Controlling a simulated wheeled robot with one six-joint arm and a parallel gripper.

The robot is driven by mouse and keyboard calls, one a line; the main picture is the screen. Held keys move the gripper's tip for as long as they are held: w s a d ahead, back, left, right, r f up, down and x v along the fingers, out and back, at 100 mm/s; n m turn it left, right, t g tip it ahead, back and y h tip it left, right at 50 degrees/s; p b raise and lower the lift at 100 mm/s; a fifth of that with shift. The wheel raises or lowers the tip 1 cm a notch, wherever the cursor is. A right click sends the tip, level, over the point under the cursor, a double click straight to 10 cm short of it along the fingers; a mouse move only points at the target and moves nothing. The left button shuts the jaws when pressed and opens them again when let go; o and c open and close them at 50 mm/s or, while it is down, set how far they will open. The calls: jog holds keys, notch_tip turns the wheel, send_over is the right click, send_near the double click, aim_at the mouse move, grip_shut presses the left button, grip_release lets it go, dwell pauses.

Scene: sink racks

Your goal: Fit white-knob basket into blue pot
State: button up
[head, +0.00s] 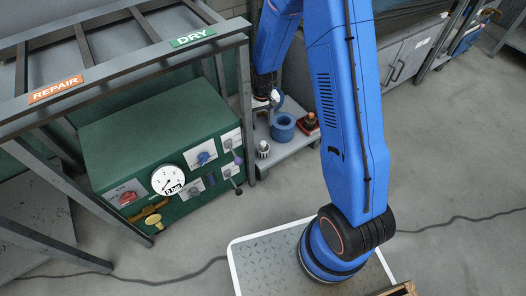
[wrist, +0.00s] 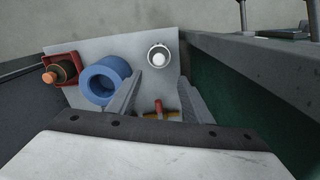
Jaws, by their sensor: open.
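The white-knob basket (wrist: 158,57) stands at the far right edge of the shelf in the wrist view, its white knob up inside a pale ring. It also shows at the shelf's front left in the head view (head: 263,150). The blue pot (wrist: 120,69) is a thick-walled blue cylinder with an open top, left of the basket and apart from it. It stands mid-shelf in the head view (head: 283,134). My gripper (wrist: 157,96) is open, its two grey fingers spread, with a red-and-brass T-shaped piece (wrist: 158,107) seen between them. It hangs over the shelf's back in the head view (head: 271,98).
An orange-knobbed dark piece (wrist: 62,70) sits in a red holder left of the pot. A green cabinet (head: 160,140) under a grey frame borders the shelf (head: 285,151). Open floor lies in front.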

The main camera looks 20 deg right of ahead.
send_over(263, 143)
jog(key=f, duration=0.9)
jog(key=shift+w+f, duration=0.2)
jog(key=shift+f, duration=0.05)
jog(key=shift+s+d+f, duration=0.1)
jog(key=shift+s+f, duration=0.05)
jog(key=shift+f, duration=2.45)
grip_shut()
